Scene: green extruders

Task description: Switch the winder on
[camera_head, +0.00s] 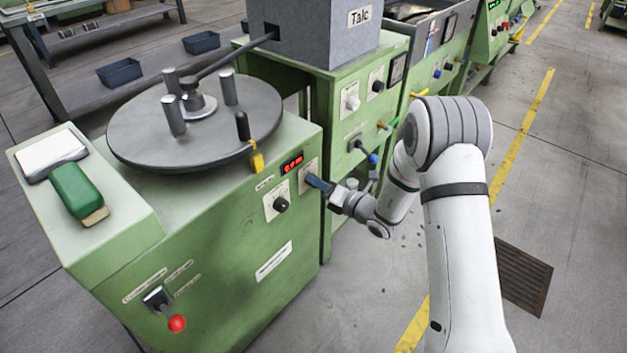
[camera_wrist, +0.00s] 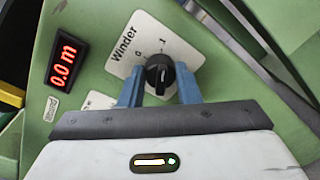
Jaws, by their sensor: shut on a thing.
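The winder switch is a black rotary knob (camera_wrist: 159,70) on a white plate (camera_wrist: 128,55) marked "Winder", "0" and "I". My gripper (camera_wrist: 158,78) has its two blue fingers on either side of the knob and is shut on it. Which mark the knob points at is not clear to me. In the head view my gripper (camera_head: 314,181) reaches the upper right of the green winder cabinet's front (camera_head: 225,255), and its fingers hide the knob. The red display (camera_wrist: 66,63) left of the plate reads 0.0 m.
Another black knob (camera_head: 281,204) sits just left of my gripper. A grey turntable (camera_head: 245,130) with upright posts tops the cabinet. A red-tipped lever (camera_head: 176,323) sticks out at lower left. The Talc machine (camera_head: 340,120) stands close behind. Floor at right is open.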

